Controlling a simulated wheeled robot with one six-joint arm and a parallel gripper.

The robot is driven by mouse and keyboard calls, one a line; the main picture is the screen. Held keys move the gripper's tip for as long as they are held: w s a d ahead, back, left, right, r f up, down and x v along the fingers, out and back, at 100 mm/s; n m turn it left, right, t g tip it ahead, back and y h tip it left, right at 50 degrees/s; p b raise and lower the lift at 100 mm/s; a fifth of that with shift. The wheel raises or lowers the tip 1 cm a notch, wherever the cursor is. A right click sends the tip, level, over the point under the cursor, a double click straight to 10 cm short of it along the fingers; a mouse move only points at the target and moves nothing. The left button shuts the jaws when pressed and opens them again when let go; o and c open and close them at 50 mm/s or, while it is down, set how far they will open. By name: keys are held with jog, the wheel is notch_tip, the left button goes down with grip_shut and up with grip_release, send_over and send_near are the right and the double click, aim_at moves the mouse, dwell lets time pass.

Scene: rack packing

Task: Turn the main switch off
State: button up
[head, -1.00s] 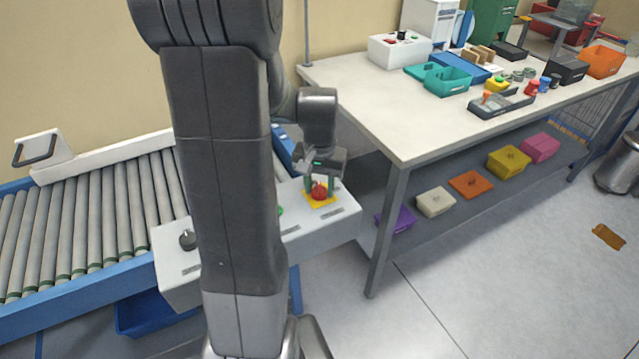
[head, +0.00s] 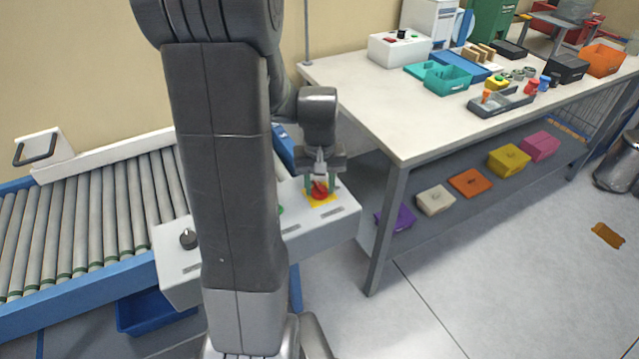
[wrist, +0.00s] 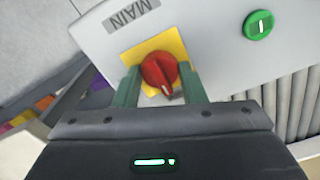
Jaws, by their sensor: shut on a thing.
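The main switch (wrist: 158,71) is a red rotary knob on a yellow square plate, beside the label MAIN in the wrist view. In the head view the red knob (head: 319,190) sits at the right end of the grey control box (head: 337,214). My gripper (wrist: 160,88) has its two green fingers on either side of the knob, shut on it. The knob's pale pointer mark lies toward the bottom of the wrist view, slightly right. In the head view my gripper (head: 320,186) is over the knob from above.
A green button (wrist: 260,25) and a black knob (head: 188,239) are on the same box. The roller conveyor (head: 90,220) lies to the left. A white table (head: 385,115) with bins and parts stands close on the right. Floor at front right is mostly clear.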

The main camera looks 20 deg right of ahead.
aim_at(319, 186)
jog(key=o, duration=1)
jog(key=shift+r, duration=0.1)
notch_tip(319, 186, up, 14)
jog(key=shift+f+p, duration=0.15)
jog(key=shift+p, duration=0.3)
jog(key=shift+f, duration=0.15)
notch_tip(319, 186, down, 14)
jog(key=shift+r+b, duration=0.15)
jog(key=shift+b, duration=0.3)
